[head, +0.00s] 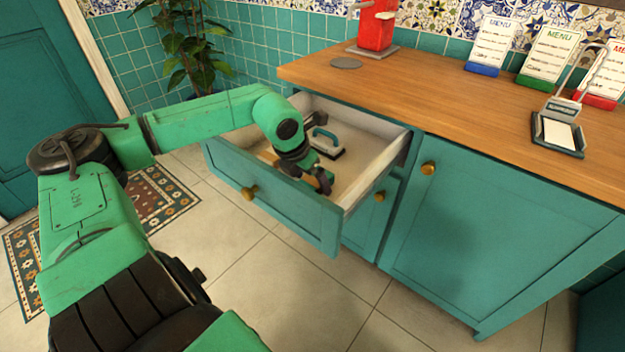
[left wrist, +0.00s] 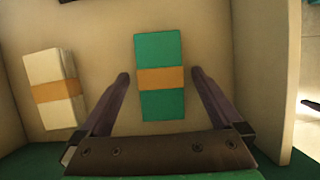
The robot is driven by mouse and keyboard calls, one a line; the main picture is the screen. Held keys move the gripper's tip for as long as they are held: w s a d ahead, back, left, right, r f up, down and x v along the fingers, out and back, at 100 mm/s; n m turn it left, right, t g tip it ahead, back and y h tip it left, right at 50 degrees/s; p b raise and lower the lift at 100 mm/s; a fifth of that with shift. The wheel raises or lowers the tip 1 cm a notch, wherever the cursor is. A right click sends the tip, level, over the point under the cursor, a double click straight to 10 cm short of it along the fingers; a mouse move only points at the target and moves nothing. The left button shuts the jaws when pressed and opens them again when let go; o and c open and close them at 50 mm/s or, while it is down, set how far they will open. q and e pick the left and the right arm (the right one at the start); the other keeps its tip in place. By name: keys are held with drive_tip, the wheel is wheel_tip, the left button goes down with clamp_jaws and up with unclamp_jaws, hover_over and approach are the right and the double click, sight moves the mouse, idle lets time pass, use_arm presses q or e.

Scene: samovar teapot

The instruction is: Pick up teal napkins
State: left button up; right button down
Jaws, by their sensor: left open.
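A bundle of teal napkins (left wrist: 160,52) with an orange band lies flat in the open drawer (head: 378,180). In the left wrist view, my left gripper (left wrist: 160,76) is open, with one finger on each side of the bundle and visible gaps between. In the head view my left arm reaches over the drawer front, and the left gripper (head: 322,182) points down inside the drawer. My arm and gripper hide the teal napkins there. The height of the fingertips above the drawer floor is hard to tell. My right gripper is not in view.
Cream napkins (left wrist: 54,88) with an orange band lie left of the teal ones in the left wrist view. A teal-handled brush-like object (head: 326,145) lies in the drawer. The wooden countertop (head: 430,110) overhangs beside it, carrying menus (head: 490,45) and a red appliance (head: 377,25).

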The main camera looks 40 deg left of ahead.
use_arm(q)
drive_tip(key=shift+f+b, duration=0.25)
drive_tip(key=shift+b, duration=0.1)
idle(0.4)
drive_tip(key=c, duration=1.4)
